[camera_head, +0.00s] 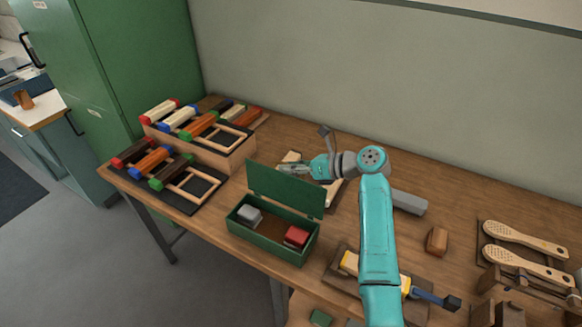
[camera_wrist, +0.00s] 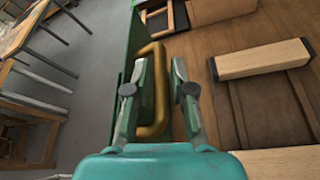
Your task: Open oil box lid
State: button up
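The green oil box (camera_head: 259,240) stands on the wooden table. Its lid (camera_head: 285,190) is raised and stands about upright along the back edge, so the inside shows. A grey block (camera_head: 249,215) and a red block (camera_head: 297,236) are inside. My gripper (camera_head: 287,168) is just behind the top of the lid. In the wrist view the brass lid handle (camera_wrist: 161,90) lies between the two fingers of my gripper (camera_wrist: 160,75), one finger inside its loop and one outside. The handle is hidden in the head view.
Racks of coloured blocks (camera_head: 190,189) stand to the left. A brush-like tool with a blue handle (camera_head: 425,296) lies at front right. A brown block (camera_head: 437,241) and wooden brush bodies (camera_head: 525,238) are further right. A wall is behind the table.

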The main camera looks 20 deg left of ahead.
jog(key=shift+d, duration=0.1)
jog(key=v, duration=1.1)
jog(key=shift+d+r, duration=0.2)
jog(key=shift+d, duration=0.2)
jog(key=shift+w, duration=0.1)
